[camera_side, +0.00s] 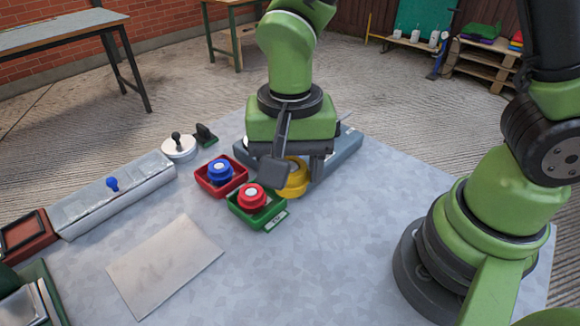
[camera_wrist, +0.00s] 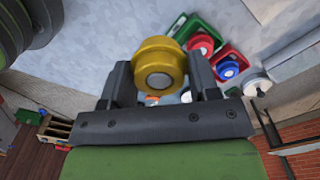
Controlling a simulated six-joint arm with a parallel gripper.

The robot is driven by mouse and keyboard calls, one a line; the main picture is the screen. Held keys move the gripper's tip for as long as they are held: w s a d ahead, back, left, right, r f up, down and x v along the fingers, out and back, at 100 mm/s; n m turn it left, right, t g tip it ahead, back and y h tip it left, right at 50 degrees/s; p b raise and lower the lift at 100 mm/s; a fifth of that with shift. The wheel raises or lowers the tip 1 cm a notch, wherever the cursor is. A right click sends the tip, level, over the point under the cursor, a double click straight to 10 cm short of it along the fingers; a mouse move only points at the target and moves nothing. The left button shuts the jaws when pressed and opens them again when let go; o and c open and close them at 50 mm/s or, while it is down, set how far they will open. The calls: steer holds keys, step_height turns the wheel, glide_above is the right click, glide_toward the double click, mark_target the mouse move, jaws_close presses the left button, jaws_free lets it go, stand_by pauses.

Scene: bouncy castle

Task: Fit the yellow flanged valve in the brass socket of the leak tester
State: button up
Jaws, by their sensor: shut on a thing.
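The yellow flanged valve (camera_side: 295,183) is between the jaws of my gripper (camera_side: 291,168), which is shut on it. In the wrist view the valve (camera_wrist: 158,52) shows its round yellow flange and pale end face, with a black finger on each side of my gripper (camera_wrist: 160,68). A long blue-grey box (camera_side: 343,152), which looks like the leak tester, lies behind and to the right of my gripper, partly covered by it. The brass socket cannot be made out. I cannot tell whether the valve touches anything below.
Left of my gripper stand a green tray (camera_side: 270,219) with a red valve (camera_side: 252,197) and a red tray (camera_side: 231,187) with a blue valve (camera_side: 220,170). A white round piece with a black knob (camera_side: 179,146) and a grey rail (camera_side: 118,194) are farther left.

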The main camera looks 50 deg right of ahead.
steer(key=shift+w, duration=0.1)
steer(key=w+d+f+m, duration=0.1)
steer(key=w+d+m, duration=1.2)
steer(key=w+d, duration=0.45)
steer(key=shift+w+d+f+m, duration=0.2)
steer(key=shift+d+f+m, duration=0.7)
steer(key=shift+d, duration=0.65)
steer(key=shift+w+d+f+m, duration=0.25)
steer(key=shift+d+f+m, duration=0.65)
steer(key=shift+d, duration=0.65)
steer(key=shift+w+d+f+m, duration=0.2)
steer(key=shift+d+f+m, duration=0.5)
steer(key=shift+d+f, duration=0.6)
steer(key=shift+d+f, duration=0.25)
steer(key=shift+f, duration=0.8)
steer(key=o, duration=1.3)
steer(key=shift+r, duration=0.1)
